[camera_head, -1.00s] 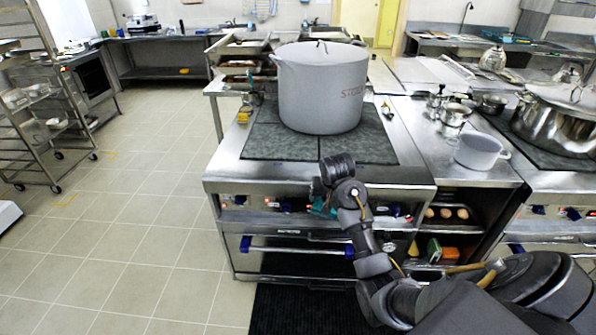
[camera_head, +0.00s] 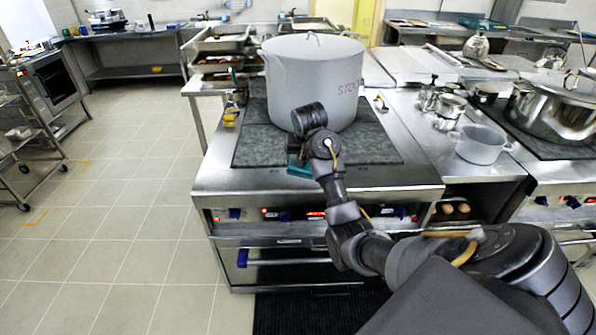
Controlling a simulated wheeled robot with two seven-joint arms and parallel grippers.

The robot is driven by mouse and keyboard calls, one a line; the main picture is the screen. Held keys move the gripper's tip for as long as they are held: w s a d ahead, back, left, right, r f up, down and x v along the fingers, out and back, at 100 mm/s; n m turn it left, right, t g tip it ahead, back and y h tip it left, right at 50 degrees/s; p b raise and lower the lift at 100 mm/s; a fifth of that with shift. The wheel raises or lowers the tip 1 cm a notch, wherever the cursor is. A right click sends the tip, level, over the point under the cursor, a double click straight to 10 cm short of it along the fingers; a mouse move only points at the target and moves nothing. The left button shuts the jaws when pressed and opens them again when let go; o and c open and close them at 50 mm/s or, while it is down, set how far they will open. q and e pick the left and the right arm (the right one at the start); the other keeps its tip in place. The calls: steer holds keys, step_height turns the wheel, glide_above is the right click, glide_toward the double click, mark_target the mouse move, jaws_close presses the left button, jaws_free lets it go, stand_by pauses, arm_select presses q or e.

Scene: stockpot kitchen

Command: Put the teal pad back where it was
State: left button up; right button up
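The teal pad (camera_head: 299,171) shows as a small strip at the front edge of the stove top, just below the wrist of my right arm. My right gripper (camera_head: 296,160) is mostly hidden behind that wrist. The pad has moved along with it, so it appears shut on the pad. Most of the pad is hidden, and I cannot tell whether it touches the stove top. My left gripper is out of view.
A large grey stockpot (camera_head: 285,85) stands on the dark stove plates (camera_head: 262,146), close behind my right wrist. A small pale pot (camera_head: 481,146) and a big steel pot (camera_head: 555,110) stand to the right. The floor (camera_head: 110,220) at left is clear.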

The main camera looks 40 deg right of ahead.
steer(key=w+d+f, duration=0.1)
steer(key=w+f, duration=0.1)
steer(key=w+d+f+p, duration=0.1)
steer(key=w+d+f, duration=0.1)
steer(key=w, duration=0.1)
steer(key=w+d+f, duration=0.1)
steer(key=w+f, duration=0.1)
steer(key=w, duration=0.1)
steer(key=shift+d+f, duration=0.35)
steer(key=shift+w+d+f, duration=0.1)
steer(key=shift+w+f, duration=0.15)
steer(key=shift+f, duration=0.05)
steer(key=shift+w+f, duration=0.1)
steer(key=shift+f, duration=0.05)
steer(key=shift+w+d+f+p, duration=0.2)
steer(key=shift+f+p, duration=0.1)
step_height(320, 180, down, 2)
steer(key=shift+f+p, duration=0.25)
steer(key=shift+p, duration=0.35)
steer(key=shift+f, duration=0.3)
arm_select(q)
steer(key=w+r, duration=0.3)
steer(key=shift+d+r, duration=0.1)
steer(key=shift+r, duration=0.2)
